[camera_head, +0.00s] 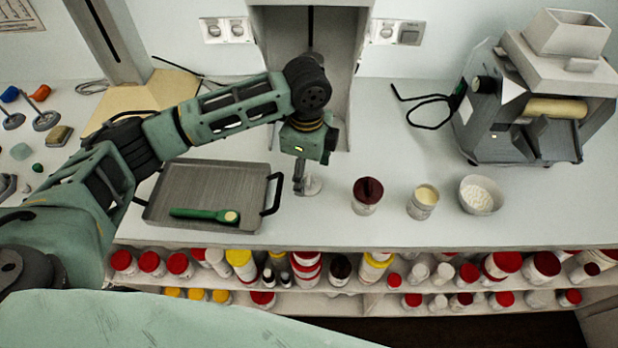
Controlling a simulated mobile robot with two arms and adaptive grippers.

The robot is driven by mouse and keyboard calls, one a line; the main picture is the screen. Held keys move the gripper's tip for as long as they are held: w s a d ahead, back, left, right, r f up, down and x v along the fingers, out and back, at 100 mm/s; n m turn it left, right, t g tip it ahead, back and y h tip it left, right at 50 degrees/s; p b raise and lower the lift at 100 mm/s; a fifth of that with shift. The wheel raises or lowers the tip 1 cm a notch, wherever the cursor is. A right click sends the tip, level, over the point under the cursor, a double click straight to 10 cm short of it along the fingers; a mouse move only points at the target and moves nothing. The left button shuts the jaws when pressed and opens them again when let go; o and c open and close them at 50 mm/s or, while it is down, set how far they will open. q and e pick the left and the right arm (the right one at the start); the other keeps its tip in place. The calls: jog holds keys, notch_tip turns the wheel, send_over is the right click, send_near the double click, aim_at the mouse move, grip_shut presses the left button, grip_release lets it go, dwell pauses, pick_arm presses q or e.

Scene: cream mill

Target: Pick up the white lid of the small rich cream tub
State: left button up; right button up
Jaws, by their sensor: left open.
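My left gripper (299,188) points down over the counter, between the grey tray and the dark-red-topped jar. It is open. A small whitish round thing (314,186) is right beside its fingertips, partly hidden by them. It may be the white lid, but it is too small to tell, and I cannot tell whether the fingers touch it. A small white tub (422,204) stands upright to the right, showing pale yellow cream at its open top. My right gripper is not in view.
A grey tray (184,177) with black handles holds a green tool (203,215). A jar (366,196) with a dark red top and a bowl of white bits (480,196) stand on the counter. A mill (535,95) stands at back right. Shelves below hold several jars.

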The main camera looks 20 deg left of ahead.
aim_at(308, 179)
pick_arm(q)
jog(key=f, duration=0.1)
jog(key=w+f+p, duration=0.1)
jog(key=shift+f, duration=0.3)
jog(key=shift+w+f, duration=0.1)
jog(key=shift+f, duration=1.1)
jog(key=c, duration=0.5)
jog(key=shift+c, duration=1.4)
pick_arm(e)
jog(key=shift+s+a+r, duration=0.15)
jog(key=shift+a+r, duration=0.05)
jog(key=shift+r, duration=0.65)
